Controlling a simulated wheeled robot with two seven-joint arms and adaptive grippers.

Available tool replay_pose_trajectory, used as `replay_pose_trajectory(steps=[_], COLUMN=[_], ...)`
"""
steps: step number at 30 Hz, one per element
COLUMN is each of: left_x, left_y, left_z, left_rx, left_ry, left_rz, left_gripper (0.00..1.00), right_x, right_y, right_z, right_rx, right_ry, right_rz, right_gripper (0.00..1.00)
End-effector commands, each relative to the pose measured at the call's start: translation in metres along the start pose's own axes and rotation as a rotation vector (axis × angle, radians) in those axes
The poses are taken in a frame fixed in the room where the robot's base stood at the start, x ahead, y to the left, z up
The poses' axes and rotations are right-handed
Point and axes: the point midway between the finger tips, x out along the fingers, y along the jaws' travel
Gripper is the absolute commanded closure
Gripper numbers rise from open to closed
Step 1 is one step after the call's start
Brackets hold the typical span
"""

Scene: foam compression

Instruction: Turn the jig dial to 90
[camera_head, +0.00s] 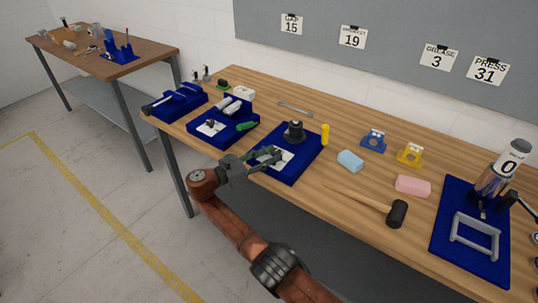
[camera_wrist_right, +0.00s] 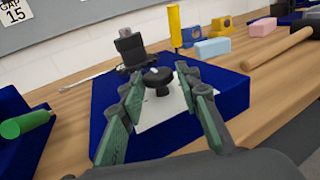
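The jig is a blue base (camera_head: 300,165) with a white dial plate (camera_head: 286,158) near the table's front edge. In the right wrist view a round black knob (camera_wrist_right: 158,77) stands on the white plate (camera_wrist_right: 165,108). A dark upright fixture (camera_head: 294,131) stands behind it on the same base. My right gripper (camera_wrist_right: 161,82) is open, with its green-padded fingers to either side of the knob; I cannot tell whether they touch it. In the head view my right gripper (camera_head: 268,157) hides most of the knob. Any dial reading is too small to tell. My left gripper is not in view.
A yellow cylinder (camera_head: 325,134) stands close behind the jig. Another blue station (camera_head: 222,122) with a green-ended part is to its left. A light-blue block (camera_head: 350,161), pink block (camera_head: 412,185) and mallet (camera_head: 396,213) lie to the right.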

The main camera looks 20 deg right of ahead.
Motion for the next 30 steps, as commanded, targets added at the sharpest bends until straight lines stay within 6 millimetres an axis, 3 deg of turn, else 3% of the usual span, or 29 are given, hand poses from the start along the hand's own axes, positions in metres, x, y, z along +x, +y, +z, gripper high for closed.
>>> replay_pose_trajectory(steps=[5, 14, 24, 30], left_x=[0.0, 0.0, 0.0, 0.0], left_y=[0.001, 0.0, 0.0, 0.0], left_z=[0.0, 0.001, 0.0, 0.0], left_rx=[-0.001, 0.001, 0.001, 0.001], left_ry=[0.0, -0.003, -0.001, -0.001], left_rz=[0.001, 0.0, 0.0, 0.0], left_gripper=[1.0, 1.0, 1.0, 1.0], right_x=[-0.001, -0.005, -0.057, -0.073], right_y=[0.001, 0.002, 0.001, 0.001], right_z=[0.001, 0.002, 0.003, 0.002], right_rx=[0.001, 0.003, 0.001, 0.001], right_ry=[-0.002, -0.003, -0.005, -0.003], right_rz=[0.003, 0.006, 0.006, 0.005], right_gripper=[0.57, 0.57, 0.57, 0.57])
